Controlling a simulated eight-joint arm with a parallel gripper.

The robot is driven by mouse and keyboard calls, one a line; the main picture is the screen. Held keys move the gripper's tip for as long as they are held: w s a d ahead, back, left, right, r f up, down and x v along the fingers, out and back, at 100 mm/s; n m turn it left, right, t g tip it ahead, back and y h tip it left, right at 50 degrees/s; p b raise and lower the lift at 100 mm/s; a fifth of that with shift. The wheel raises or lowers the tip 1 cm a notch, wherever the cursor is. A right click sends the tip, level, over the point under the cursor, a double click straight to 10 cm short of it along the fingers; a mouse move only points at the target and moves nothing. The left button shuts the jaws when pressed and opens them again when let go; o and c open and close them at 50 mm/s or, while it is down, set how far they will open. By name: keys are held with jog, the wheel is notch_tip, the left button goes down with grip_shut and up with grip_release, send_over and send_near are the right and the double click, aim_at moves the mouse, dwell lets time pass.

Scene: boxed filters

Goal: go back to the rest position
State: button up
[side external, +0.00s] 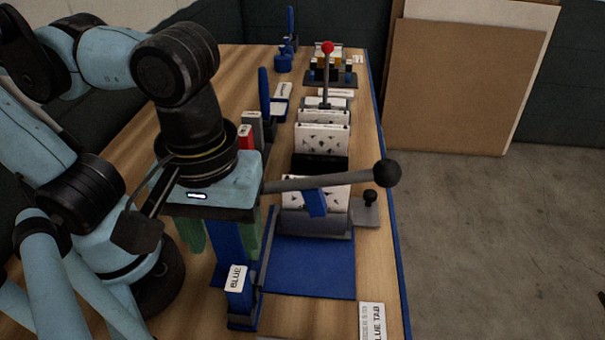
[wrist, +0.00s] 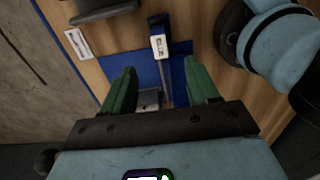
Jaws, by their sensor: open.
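My gripper (side external: 221,252) points down over the near part of the workbench, its two green fingers spread apart. In the wrist view my gripper (wrist: 160,70) is open, and I see nothing held between the fingers. A blue upright stand (side external: 228,245) with a white label reading BLUE (side external: 236,278) shows below and between the fingers in the side view. The labelled blue stand (wrist: 158,45) also shows beyond the fingertips in the wrist view; I cannot tell whether it touches a finger.
A long lever with a black ball (side external: 386,173) reaches across just right of my gripper. A blue plate (side external: 310,268) lies below it. Speckled white boxes (side external: 322,140), a red-knobbed lever (side external: 327,48) and a card (side external: 372,320) are on the wooden bench (side external: 190,105). Boards lean behind.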

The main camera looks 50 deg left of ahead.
jog(key=w+a+r+n+t+h, duration=0.1)
jog(key=w+a+r+n+h, duration=0.15)
jog(key=w, duration=0.35)
jog(key=w+a+r+n+h, duration=0.1)
jog(key=w+r+h, duration=0.15)
jog(key=w, duration=0.25)
jog(key=w+a+f+m+t+y, duration=0.5)
jog(key=w+a+f+m+t, duration=0.1)
jog(key=a+m, duration=0.6)
jog(key=shift+w+a+f, duration=0.15)
jog(key=shift+a+f, duration=0.1)
jog(key=shift+f, duration=0.65)
